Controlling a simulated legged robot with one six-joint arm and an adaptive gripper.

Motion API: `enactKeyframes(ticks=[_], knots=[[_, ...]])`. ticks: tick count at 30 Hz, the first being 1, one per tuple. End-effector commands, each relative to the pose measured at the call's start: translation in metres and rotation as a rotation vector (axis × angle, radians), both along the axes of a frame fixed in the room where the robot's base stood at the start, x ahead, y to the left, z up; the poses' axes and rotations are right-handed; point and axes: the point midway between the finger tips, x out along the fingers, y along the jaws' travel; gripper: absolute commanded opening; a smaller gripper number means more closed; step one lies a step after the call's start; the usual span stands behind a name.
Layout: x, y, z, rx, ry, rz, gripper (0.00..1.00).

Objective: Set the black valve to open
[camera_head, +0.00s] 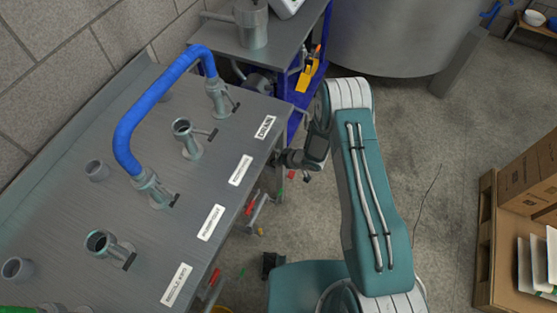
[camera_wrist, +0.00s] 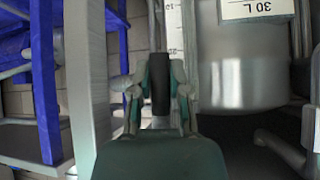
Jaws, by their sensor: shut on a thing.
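My gripper (camera_wrist: 160,90) is shut on a black handle (camera_wrist: 160,72), which sits between its two fingers in the wrist view. I take this to be the grip of the black valve; its body is hidden. In the head view my gripper (camera_head: 297,161) is just off the front edge of the metal table, near its far right corner. The black handle cannot be made out there, and I cannot tell the valve's setting.
The metal table (camera_head: 135,245) carries several pipe stubs, white labels and a blue hose (camera_head: 150,100). Red-handled valves (camera_head: 251,203) stick out below its front edge. A blue frame (camera_wrist: 43,85) and a metal vessel marked 30 L (camera_wrist: 245,65) are close by. Open floor (camera_head: 440,150) lies to the right.

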Motion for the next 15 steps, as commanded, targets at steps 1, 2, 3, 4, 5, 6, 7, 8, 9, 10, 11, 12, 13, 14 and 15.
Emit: enactKeyframes(ticks=[1, 2, 3, 4, 5, 6, 7, 8, 9, 10, 11, 12, 13, 14, 15], knots=[[-0.0023, 0.0001, -0.0022, -0.002, 0.005, 0.001, 0.0], [-0.0023, 0.0001, -0.0022, -0.002, 0.005, 0.001, 0.36], [-0.0023, 0.0002, -0.0021, -0.002, 0.004, 0.001, 0.54], [-0.0021, 0.0002, -0.002, -0.002, 0.004, 0.001, 0.58], [-0.0021, 0.0003, -0.0017, -0.001, 0.004, 0.001, 0.58], [-0.0019, 0.0002, -0.0013, -0.001, 0.003, 0.001, 0.58], [-0.0017, 0.0003, -0.001, -0.001, 0.002, 0.001, 0.58], [-0.0016, 0.0002, -0.0009, -0.001, 0.002, 0.001, 0.58], [-0.0015, 0.0002, -0.0007, 0.0, 0.001, 0.001, 0.58], [-0.0014, 0.0002, -0.0005, 0.0, 0.001, 0.001, 0.58], [-0.0013, 0.0002, -0.0005, 0.0, 0.001, 0.001, 0.58], [-0.0012, 0.0001, -0.0003, 0.0, 0.001, 0.001, 0.58], [-0.0012, 0.0001, -0.0002, 0.0, 0.001, 0.001, 0.58], [-0.0011, -0.0001, 0.0001, 0.0, 0.001, 0.001, 0.58], [-0.0012, -0.0007, 0.001, 0.0, 0.0, 0.0, 0.58]])
